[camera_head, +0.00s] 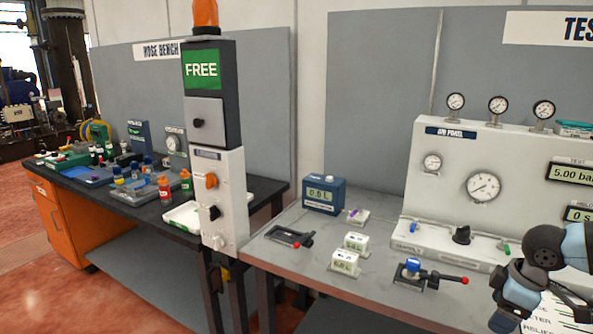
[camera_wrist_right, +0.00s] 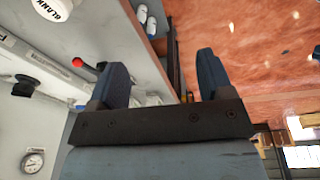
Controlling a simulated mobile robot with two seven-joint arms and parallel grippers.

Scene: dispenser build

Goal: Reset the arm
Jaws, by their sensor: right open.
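My right gripper (camera_wrist_right: 162,75) is open, its two dark blue fingers apart with nothing between them. It shows in the wrist view, above the floor beside the grey bench edge. In the head view my right arm (camera_head: 545,245) is folded at the lower right, in front of the test bench (camera_head: 340,265). Where its fingertips lie there I cannot tell. My left gripper and arm are not in view.
The air panel (camera_head: 455,190) with gauges stands on the test bench. A red-tipped lever (camera_head: 440,277), small displays and a blue meter (camera_head: 324,194) are on its top. A control post (camera_head: 215,160) reading FREE separates it from the hose bench (camera_head: 110,198), which holds bottles.

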